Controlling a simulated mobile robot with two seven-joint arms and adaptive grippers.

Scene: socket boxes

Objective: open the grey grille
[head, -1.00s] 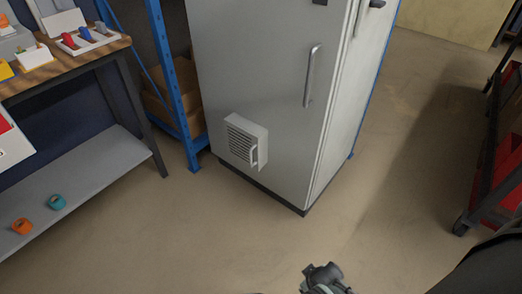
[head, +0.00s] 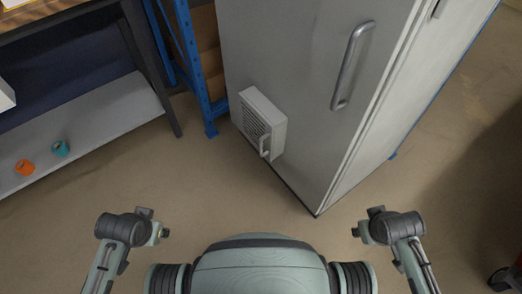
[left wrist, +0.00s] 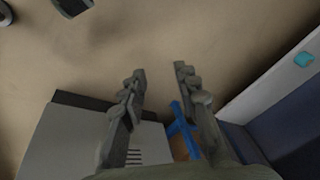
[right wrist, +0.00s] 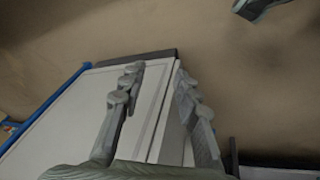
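The grey grille (head: 258,120) is a box with slats low on the front of the grey cabinet (head: 290,60). It has a small handle (head: 264,146) on its right side and looks closed. In the left wrist view, the slats (left wrist: 133,157) show partly behind my gripper fingers. My left gripper (left wrist: 160,71) is open and empty; in the head view it is left of the grille and nearer to me. My right gripper (right wrist: 158,71) is open and empty; in the head view it is right of the grille. Neither touches the cabinet.
A tall bar handle (head: 352,66) is on the cabinet door. A blue rack post (head: 196,65) stands left of the cabinet. A workbench shelf (head: 85,125) at left holds an orange roll (head: 25,167) and a teal roll (head: 60,148). Bare floor (head: 200,185) lies before the cabinet.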

